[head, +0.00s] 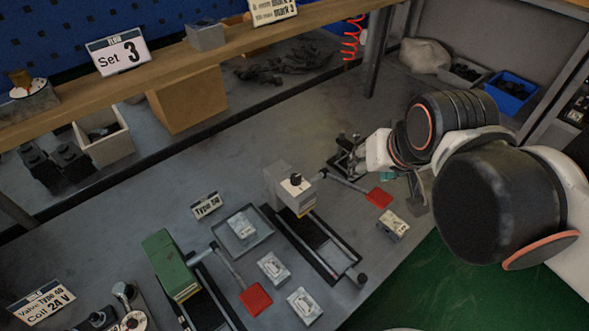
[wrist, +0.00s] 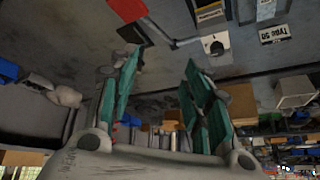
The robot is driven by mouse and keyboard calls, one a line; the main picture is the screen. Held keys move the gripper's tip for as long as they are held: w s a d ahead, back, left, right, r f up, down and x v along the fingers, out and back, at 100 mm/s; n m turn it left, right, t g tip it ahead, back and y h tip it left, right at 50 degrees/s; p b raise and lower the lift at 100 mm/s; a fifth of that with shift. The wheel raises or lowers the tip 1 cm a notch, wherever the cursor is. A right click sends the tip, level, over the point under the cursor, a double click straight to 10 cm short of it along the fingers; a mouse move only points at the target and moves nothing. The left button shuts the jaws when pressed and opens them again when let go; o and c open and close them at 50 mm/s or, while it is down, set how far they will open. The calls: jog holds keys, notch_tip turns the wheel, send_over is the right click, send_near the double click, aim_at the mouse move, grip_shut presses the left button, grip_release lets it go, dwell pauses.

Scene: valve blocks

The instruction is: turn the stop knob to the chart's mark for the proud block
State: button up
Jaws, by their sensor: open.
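A grey block (head: 277,184) stands on a black rail on the bench; a black knob on a white plate (head: 295,180) is on it. That knob also shows in the wrist view (wrist: 213,45). A green block (head: 168,262) stands on another rail at lower left. The chart (head: 272,10) on the shelf is cut off by the top edge; "mark 2" and "mark 3" lines are partly readable. Which knob is the stop knob, I cannot tell. My gripper (wrist: 160,82) is open and empty, apart from the knob; in the head view it is beyond the grey block's right side.
Red paddles (head: 379,197) (head: 255,299) stick out on levers beside the blocks. A tray (head: 264,239) and several small cards lie between the rails. The bench behind them is mostly clear.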

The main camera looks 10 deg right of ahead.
jog(key=w+a+r+m+g+p, duration=0.2)
jog(key=w+a+r+m+p, duration=0.15)
jog(key=w+p, duration=0.2)
jog(key=m+g+p, duration=0.5)
jog(key=p, duration=0.2)
send_over(296, 177)
notch_tip(296, 177, down, 4)
notch_tip(296, 177, down, 13)
jog(key=b, duration=0.7)
jog(key=shift+r+b, duration=0.2)
jog(key=shift+b, duration=0.2)
grip_shut()
